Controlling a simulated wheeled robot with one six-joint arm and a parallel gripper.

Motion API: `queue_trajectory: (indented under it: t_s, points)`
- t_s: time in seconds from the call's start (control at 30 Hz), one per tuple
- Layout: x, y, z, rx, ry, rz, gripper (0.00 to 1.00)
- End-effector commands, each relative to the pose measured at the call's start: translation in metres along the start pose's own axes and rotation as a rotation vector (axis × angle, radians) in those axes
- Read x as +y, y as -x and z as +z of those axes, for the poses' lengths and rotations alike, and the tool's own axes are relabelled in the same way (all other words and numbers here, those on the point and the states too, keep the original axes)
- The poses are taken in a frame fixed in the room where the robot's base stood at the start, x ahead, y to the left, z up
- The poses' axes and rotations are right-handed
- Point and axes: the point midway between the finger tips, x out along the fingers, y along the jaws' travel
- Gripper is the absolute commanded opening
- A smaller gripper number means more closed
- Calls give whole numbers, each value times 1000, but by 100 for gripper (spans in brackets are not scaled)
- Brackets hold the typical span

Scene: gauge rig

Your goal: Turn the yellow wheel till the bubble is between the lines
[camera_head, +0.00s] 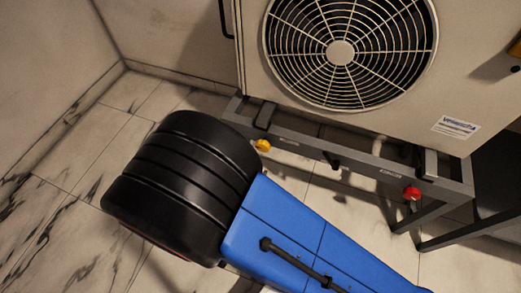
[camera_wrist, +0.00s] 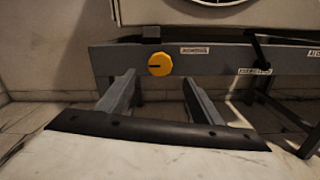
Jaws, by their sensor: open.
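The yellow wheel (camera_wrist: 160,64) sits on the front of a grey frame rail (camera_wrist: 218,57), with a dark mark across its face. In the head view the yellow wheel (camera_head: 262,145) shows just past my black wrist housing. My gripper (camera_wrist: 157,78) is open in the wrist view, its two grey fingers apart on either side below the wheel, with nothing between them. The fingers look short of the wheel and do not appear to touch it. In the head view my arm hides the gripper. No bubble or lines can be made out in either view.
A fan unit (camera_head: 452,75) stands on the grey frame above the wheel. A red knob (camera_head: 412,193) is on the rail further right, with a black lever (camera_head: 331,160) between. Small labels (camera_wrist: 194,50) are on the rail. The marble floor (camera_head: 75,150) at left is clear.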

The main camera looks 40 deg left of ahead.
Motion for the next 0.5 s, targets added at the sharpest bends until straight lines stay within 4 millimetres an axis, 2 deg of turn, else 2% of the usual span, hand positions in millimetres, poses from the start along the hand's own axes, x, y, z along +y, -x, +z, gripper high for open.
queue_trajectory:
  t_s: [0.2,0.5]
  points:
    - [-1,-36,0,0,0,-3,60]
    - [-1,-79,0,0,0,-2,60]
